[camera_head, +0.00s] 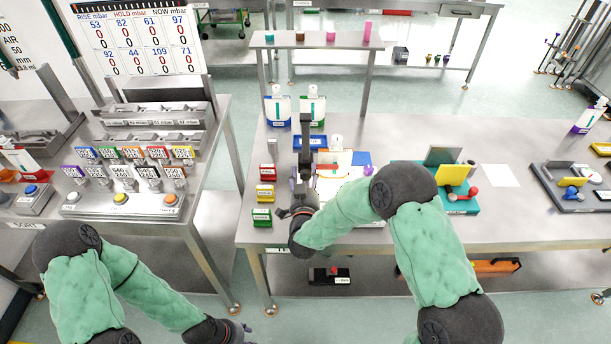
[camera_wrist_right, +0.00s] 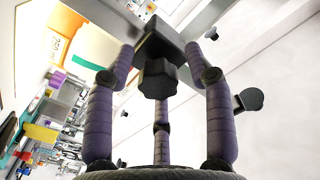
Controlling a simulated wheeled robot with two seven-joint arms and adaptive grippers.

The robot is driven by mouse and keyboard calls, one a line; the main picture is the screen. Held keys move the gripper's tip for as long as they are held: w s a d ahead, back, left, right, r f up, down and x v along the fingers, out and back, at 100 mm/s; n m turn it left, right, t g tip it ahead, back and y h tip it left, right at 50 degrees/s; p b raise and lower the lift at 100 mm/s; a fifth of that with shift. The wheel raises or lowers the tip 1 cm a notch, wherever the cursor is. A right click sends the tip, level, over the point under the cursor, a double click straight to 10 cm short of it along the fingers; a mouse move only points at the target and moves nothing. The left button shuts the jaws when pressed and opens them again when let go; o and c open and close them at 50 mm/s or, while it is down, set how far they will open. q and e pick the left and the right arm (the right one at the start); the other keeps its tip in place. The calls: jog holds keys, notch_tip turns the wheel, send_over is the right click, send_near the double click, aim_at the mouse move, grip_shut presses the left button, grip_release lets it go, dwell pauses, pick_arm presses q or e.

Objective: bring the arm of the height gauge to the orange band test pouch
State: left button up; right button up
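The height gauge (camera_head: 306,135) is a dark upright column on the table, left of centre. My right gripper (camera_head: 301,190) is at its lower front. In the right wrist view my purple fingers (camera_wrist_right: 160,62) stand spread around a black lobed knob (camera_wrist_right: 157,80) under a dark grey bar; small gaps show between the fingertips and the knob. A pale pouch with an orange band (camera_wrist_right: 95,42) lies beyond, left of the bar.
Pouches with blue (camera_head: 278,108) and green bands stand behind the gauge. Red, yellow and green blocks (camera_head: 264,192) line the table's left side. A teal stand (camera_head: 459,204) is right of my right arm. A shelf (camera_head: 310,41) rises behind; a bench with a readout board is left.

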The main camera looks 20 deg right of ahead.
jog(key=shift+s, duration=0.1)
jog(key=v, duration=1.2)
jog(key=b+x, duration=0.4)
jog(key=x, duration=0.1)
jog(key=b+x, duration=0.4)
jog(key=x, duration=0.1)
jog(key=shift+f+b, duration=0.25)
jog(key=shift+b, duration=0.1)
jog(key=shift+w+d+r, duration=0.1)
jog(key=shift+w+d, duration=0.1)
jog(key=shift+w, duration=0.3)
jog(key=shift+r, duration=0.1)
jog(key=c, duration=1)
